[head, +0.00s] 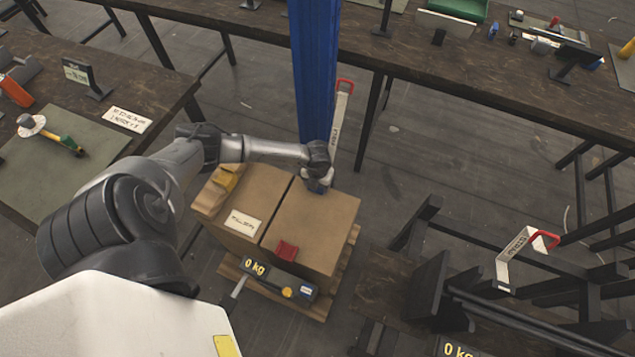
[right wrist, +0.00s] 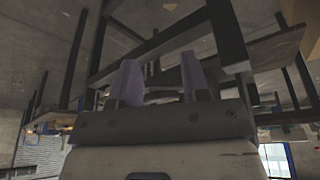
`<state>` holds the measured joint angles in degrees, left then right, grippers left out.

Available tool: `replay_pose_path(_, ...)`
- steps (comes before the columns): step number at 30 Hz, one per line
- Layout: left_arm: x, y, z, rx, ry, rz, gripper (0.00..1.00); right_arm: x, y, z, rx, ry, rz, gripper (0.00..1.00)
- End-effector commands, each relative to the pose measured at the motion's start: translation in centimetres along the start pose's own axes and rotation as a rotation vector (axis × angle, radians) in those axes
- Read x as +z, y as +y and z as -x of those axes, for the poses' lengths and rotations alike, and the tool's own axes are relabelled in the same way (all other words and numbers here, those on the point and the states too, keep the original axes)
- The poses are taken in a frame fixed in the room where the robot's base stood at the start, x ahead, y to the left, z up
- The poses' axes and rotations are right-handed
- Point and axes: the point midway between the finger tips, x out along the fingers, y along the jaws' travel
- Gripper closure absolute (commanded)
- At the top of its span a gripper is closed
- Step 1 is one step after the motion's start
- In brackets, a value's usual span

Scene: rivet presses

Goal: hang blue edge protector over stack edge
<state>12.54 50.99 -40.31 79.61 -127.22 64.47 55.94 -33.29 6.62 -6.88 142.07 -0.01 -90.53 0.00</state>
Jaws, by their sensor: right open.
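The stack is two brown cardboard boxes (head: 325,225) side by side on a wooden pallet (head: 318,310). A small blue edge protector (head: 317,187) shows at the far top edge of the right-hand box, mostly hidden by my left gripper (head: 318,179). The gripper's fingers are shut on it from above. Whether the protector touches the cardboard is hard to tell. My right gripper (right wrist: 162,80) is open and empty in the right wrist view.
A tall blue post (head: 313,70) rises just behind my left gripper. A scale display (head: 265,272) stands against the stack's near side. Dark workbenches (head: 410,45) run along the back and left. A black frame (head: 480,285) stands at the right.

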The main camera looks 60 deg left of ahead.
Motion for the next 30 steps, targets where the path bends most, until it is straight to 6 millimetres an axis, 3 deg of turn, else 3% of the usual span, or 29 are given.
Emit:
replay_pose_path(26,-0.26,-0.04,-0.16,0.000,0.000,0.000,0.60,-0.12,0.28,0.40,0.007,0.000,0.009,0.57)
replay_pose_path(27,-0.26,-0.03,-0.16,0.000,0.000,0.000,0.34,-0.12,0.28,0.40,0.007,0.000,0.009,0.57)
replay_pose_path(30,-0.26,-0.04,-0.16,0.000,0.000,0.000,0.25,-0.13,0.28,0.40,0.007,0.000,0.009,0.57)
